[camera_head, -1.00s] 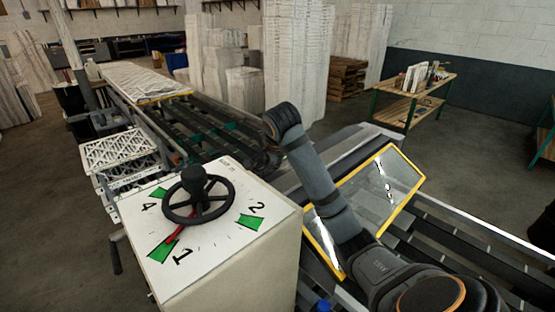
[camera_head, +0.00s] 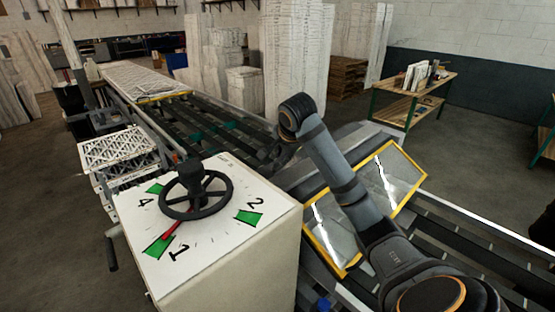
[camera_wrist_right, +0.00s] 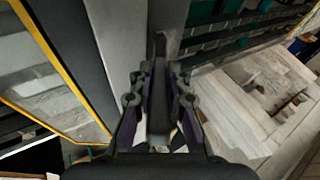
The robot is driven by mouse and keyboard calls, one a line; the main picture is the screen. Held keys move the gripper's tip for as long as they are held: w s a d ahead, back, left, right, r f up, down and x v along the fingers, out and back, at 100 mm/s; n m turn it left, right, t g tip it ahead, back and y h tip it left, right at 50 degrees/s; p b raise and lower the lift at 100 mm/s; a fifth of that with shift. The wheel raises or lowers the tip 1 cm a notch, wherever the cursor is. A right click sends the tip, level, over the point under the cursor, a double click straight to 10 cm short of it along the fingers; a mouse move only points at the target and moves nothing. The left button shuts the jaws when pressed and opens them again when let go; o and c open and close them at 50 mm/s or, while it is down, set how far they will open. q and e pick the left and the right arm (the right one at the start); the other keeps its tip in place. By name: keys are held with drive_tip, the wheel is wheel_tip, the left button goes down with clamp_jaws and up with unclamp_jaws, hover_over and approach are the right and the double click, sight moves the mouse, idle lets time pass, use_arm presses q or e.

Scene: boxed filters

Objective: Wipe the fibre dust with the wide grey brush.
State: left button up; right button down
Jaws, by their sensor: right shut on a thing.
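My right arm crosses the lower right of the head view, and its gripper there is mostly hidden behind the wrist. In the right wrist view my right gripper (camera_wrist_right: 158,78) is shut on a narrow dark grey piece (camera_wrist_right: 158,112), which looks like the wide grey brush's handle. The bristles cannot be made out. A yellow-framed glossy panel (camera_head: 392,180) lies tilted behind and beside my arm, with bright streaks. It also shows at the left in the wrist view (camera_wrist_right: 45,85), apart from the gripper. I cannot pick out fibre dust. My left gripper is out of view.
A white cabinet with a dial and black handwheel (camera_head: 197,196) stands close at front centre. A roller conveyor (camera_head: 205,125) runs behind it, with white lattice filters (camera_head: 120,147) at the left. A wooden bench (camera_head: 425,95) stands at the back right. Open floor lies between.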

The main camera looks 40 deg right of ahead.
drive_tip(key=shift+d, duration=0.5)
drive_tip(key=d+b, duration=0.1)
drive_tip(key=d, duration=0.9)
drive_tip(key=shift+w+d+b, duration=0.15)
drive_tip(key=shift+w+b, duration=0.2)
drive_tip(key=shift+w, duration=0.1)
wheel_tip(320, 180, up, 6)
drive_tip(key=p, duration=0.3)
drive_tip(key=shift+w, duration=0.1)
drive_tip(key=shift+r, duration=0.1)
